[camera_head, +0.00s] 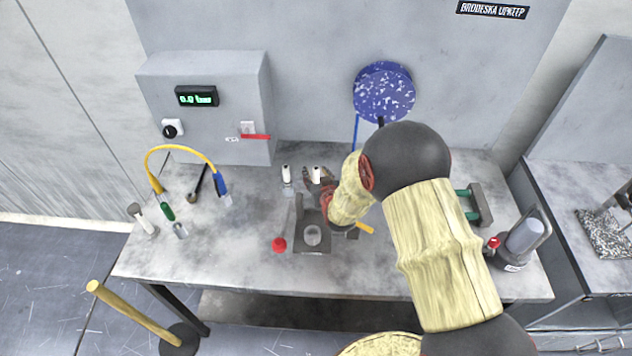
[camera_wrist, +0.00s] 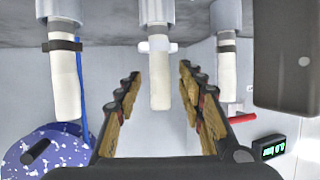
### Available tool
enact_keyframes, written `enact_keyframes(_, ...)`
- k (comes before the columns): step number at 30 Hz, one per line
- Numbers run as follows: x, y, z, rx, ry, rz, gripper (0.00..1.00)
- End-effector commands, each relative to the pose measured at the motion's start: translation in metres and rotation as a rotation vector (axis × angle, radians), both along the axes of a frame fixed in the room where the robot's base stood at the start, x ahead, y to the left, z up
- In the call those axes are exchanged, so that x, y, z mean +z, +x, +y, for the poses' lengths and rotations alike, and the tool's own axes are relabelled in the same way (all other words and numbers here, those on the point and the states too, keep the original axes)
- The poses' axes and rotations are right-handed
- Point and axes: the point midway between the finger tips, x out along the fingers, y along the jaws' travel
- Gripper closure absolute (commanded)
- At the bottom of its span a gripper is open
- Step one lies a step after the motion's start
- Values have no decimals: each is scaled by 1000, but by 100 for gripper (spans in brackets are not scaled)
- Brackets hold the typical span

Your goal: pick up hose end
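My gripper (camera_head: 318,182) is over the back middle of the bench, pointing at the wall panel. In the wrist view, turned upside down, its fingers (camera_wrist: 160,78) are spread wide. A white rod-like end with a white band (camera_wrist: 159,82) shows between them, rising from a grey socket; no contact is visible. Similar white ends with dark bands stand to its left (camera_wrist: 65,85) and right (camera_wrist: 227,85) in that view. Two white-topped pieces (camera_head: 286,173) (camera_head: 316,174) show in the head view. I cannot tell which is the hose end. A yellow hose (camera_head: 180,149) arches at the left, with a blue end piece (camera_head: 221,184).
A grey cabinet (camera_head: 205,135) with a green display (camera_head: 197,96) and red lever (camera_head: 256,136) stands behind. A speckled blue disc (camera_head: 384,92) is on the wall. A metal fixture (camera_head: 312,248) and red knob (camera_head: 279,244) are in front. The bench (camera_head: 180,260) is clear at front left.

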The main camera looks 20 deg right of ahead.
Motion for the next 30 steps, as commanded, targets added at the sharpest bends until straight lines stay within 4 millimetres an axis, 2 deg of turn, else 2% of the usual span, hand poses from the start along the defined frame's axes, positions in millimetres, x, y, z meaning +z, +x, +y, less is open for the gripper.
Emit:
enact_keyframes(8, 0, 2, 0, 0, 0, 0, 62)
enact_keyframes(27, 0, 1, 0, 0, 0, 0, 98)
enact_keyframes(30, 0, 1, 0, 0, 0, 0, 100)
